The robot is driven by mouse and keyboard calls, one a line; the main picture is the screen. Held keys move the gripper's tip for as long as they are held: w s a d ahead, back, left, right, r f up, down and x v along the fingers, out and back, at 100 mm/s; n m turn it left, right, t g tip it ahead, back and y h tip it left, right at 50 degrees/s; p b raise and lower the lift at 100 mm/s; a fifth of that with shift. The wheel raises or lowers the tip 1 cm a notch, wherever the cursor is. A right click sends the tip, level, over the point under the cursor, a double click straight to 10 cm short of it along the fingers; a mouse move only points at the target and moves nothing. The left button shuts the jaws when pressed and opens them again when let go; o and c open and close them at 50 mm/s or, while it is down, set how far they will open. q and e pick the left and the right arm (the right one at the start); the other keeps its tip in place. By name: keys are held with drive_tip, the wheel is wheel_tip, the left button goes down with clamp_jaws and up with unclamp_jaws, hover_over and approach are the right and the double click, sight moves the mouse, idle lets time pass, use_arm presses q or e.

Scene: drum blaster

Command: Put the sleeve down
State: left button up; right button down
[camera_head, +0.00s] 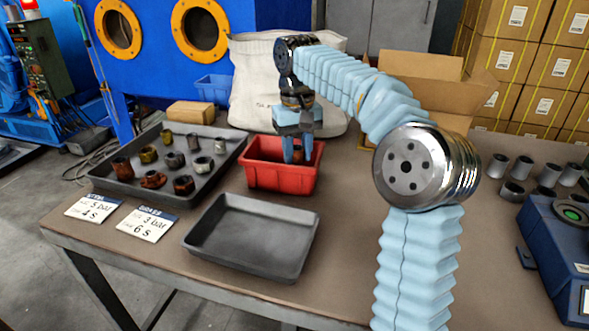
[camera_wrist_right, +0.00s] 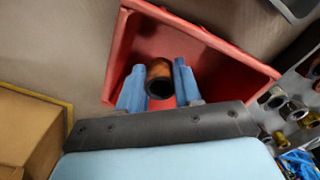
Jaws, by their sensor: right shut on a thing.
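My right gripper (camera_head: 297,152) points down into the red bin (camera_head: 262,178) on the table, with its fingertips below the rim. In the right wrist view its two blue fingers are shut on a rusty orange-brown sleeve (camera_wrist_right: 159,70), a short hollow cylinder with a dark bore. The sleeve is inside the outline of the red bin (camera_wrist_right: 222,48). I cannot tell whether it touches the bin floor. In the head view the fingers and bin wall mostly hide it. My left gripper is not in view.
A dark tray (camera_head: 108,181) with several sleeves and fittings stands left of the bin. An empty grey tray (camera_head: 250,240) lies in front. A canvas bag (camera_head: 252,85) and an open cardboard box (camera_head: 425,95) stand behind. Grey cylinders and a blue device (camera_head: 560,245) are at right.

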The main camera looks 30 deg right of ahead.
sight(296, 149)
drive_tip(key=shift+f, duration=2.2)
drive_tip(key=shift+f, duration=0.3)
drive_tip(key=c, duration=1.1)
unclamp_jaws()
drive_tip(key=shift+o, duration=0.2)
wheel_tip(296, 149, up, 8)
drive_tip(key=shift+r, duration=0.1)
drive_tip(key=shift+a, duration=0.1)
